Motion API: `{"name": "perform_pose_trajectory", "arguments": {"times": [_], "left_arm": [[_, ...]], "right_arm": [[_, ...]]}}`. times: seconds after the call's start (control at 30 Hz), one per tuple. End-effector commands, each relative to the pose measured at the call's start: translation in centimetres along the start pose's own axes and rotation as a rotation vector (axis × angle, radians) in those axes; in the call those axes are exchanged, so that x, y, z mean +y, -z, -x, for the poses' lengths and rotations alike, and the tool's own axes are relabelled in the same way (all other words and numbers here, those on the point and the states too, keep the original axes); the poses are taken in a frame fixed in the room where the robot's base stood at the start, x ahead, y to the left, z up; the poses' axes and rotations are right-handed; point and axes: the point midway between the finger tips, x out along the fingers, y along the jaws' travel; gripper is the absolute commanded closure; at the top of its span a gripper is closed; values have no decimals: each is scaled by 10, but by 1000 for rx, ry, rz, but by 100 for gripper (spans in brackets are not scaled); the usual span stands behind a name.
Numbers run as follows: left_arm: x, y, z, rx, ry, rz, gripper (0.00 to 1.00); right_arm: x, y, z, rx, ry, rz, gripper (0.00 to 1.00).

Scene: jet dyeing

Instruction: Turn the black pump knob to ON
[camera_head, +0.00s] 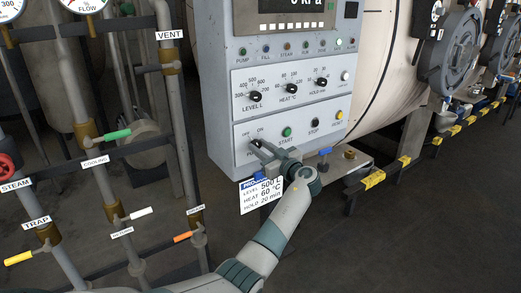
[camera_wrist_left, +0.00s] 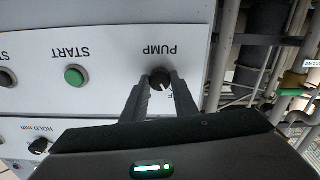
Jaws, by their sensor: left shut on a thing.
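The black pump knob (camera_wrist_left: 160,75) shows in the left wrist view on a white panel, beside the upside-down PUMP label. My left gripper (camera_wrist_left: 160,84) is shut on it, with one finger on each side. In the head view, my left arm reaches up from the bottom, and the left gripper (camera_head: 259,148) is at the lower left of the control panel (camera_head: 300,125). There it covers most of the knob and part of the PUMP label. The OFF and ON marks show above it. I cannot tell which mark the knob points to. My right gripper is not in view.
The green START button (camera_head: 287,132) and black STOP button (camera_head: 315,122) are right of the knob. Several dials, including the LEVEL dial (camera_head: 255,96), sit above. A settings card (camera_head: 262,192) hangs below the panel. Pipes and valves, including a green-handled one (camera_head: 117,135), stand at left.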

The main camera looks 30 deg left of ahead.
Motion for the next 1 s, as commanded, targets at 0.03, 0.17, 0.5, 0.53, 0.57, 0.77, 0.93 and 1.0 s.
{"name": "perform_pose_trajectory", "arguments": {"times": [0.03,0.17,0.5,0.53,0.57,0.77,0.93,1.0], "left_arm": [[0,-2,0,0,0,-27,96],[0,-2,0,-1,1,-122,96],[1,-1,0,-1,0,-434,96],[1,-1,0,-1,0,-462,96],[1,-1,0,-1,0,-490,96],[1,0,0,-1,0,-681,96],[2,1,0,-1,0,-836,96],[2,1,0,-1,0,-892,96]], "right_arm": [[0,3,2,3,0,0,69],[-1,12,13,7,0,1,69],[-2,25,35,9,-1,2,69],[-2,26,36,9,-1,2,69],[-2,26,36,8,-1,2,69],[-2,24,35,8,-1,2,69],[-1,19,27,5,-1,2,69],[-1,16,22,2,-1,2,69]]}}
